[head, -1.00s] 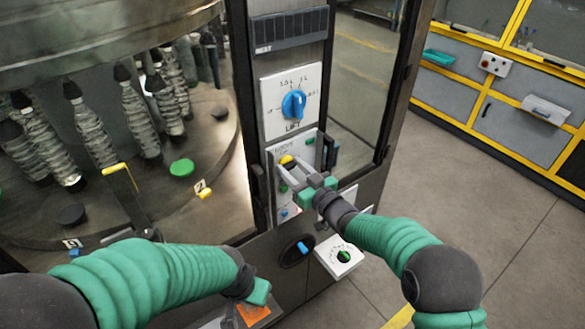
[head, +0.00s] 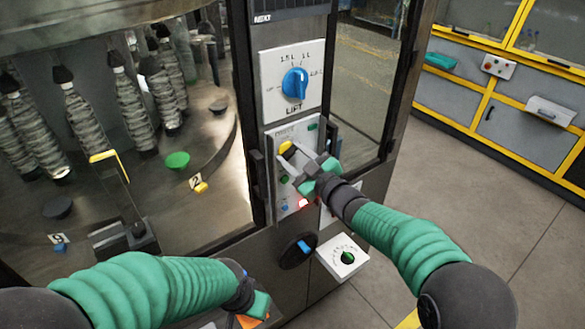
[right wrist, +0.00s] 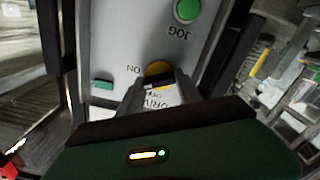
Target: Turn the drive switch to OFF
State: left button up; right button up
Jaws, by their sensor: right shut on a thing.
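The drive switch is a yellow knob (head: 286,147) on the light control panel under the LIFT dial; it also shows in the right wrist view (right wrist: 158,69). My right gripper (head: 288,163) is at the panel, shut on this knob. The fingers cover part of the knob, so its exact angle is hard to read. In the right wrist view, an ON label (right wrist: 133,69) sits beside the knob and a DRIVE label (right wrist: 157,102) is partly hidden between the fingers. My left gripper (head: 258,306) is low, in front of the machine; its fingers do not show clearly.
The blue LIFT dial (head: 295,83) is above. A green JOG button (right wrist: 187,9) is on the same panel. A blue-handled rotary switch (head: 304,246) and a white box with a green knob (head: 347,257) are lower. Bottles stand left.

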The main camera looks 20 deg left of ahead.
jog(key=n+b, duration=0.8)
jog(key=f+n+b, duration=0.1)
jog(key=n+b, duration=0.3)
jog(key=shift+s+a+b, duration=0.15)
jog(key=shift+b, duration=0.25)
jog(key=shift+f+n, duration=0.1)
jog(key=shift+n, duration=0.2)
jog(key=o, duration=1.1)
jog(key=shift+o, duration=1.3)
jog(key=shift+s, duration=0.1)
jog(key=shift+r, duration=0.3)
